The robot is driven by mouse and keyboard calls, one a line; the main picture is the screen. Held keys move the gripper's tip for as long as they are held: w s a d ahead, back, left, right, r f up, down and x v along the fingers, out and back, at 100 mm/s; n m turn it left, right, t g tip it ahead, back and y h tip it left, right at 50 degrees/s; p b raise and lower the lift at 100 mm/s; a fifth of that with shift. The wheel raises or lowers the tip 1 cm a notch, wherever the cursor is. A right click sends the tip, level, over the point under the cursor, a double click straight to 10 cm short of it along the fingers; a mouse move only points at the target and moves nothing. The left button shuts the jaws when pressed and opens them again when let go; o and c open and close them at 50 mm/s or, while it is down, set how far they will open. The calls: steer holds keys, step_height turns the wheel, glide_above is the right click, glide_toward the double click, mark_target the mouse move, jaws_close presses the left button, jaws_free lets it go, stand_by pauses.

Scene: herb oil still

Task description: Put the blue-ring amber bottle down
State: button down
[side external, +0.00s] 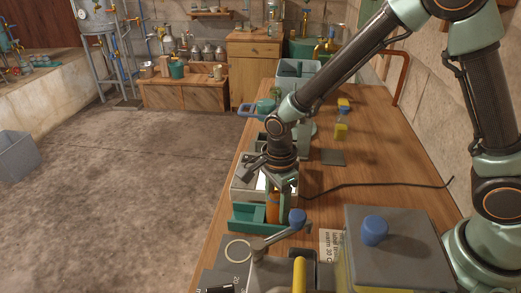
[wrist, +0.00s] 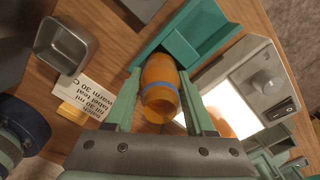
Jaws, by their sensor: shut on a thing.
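The amber bottle with a blue ring (wrist: 158,92) is between the fingers of my gripper (wrist: 158,78) in the wrist view. My gripper is shut on it, one green finger on each side. In the side view the orange bottle (side external: 273,206) shows under my gripper (side external: 279,192), roughly upright at the green tray (side external: 243,218). The tray also shows in the wrist view (wrist: 205,38), just beyond the bottle. I cannot tell whether the bottle's base touches a surface.
A grey box with a lit white panel (wrist: 236,97) and knob stands close to the bottle's right in the wrist view. A metal cup (wrist: 62,46) and a printed card (wrist: 90,103) are left. A grey box with a blue knob (side external: 400,215) stands at the front right.

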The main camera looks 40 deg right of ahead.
steer(key=shift+f, duration=0.1)
steer(key=shift+c, duration=1.3)
jaws_free()
step_height(320, 180, up, 12)
steer(key=shift+r, duration=0.15)
steer(key=s+d+r+n+t, duration=0.2)
steer(key=d+n, duration=0.4)
steer(key=n, duration=0.3)
steer(key=s+d+r+n+t, duration=0.3)
steer(key=d+r+n, duration=0.4)
steer(key=n, duration=0.3)
steer(key=shift+s+d+t, duration=0.15)
steer(key=shift+s+t, duration=0.15)
steer(key=shift+s, duration=0.6)
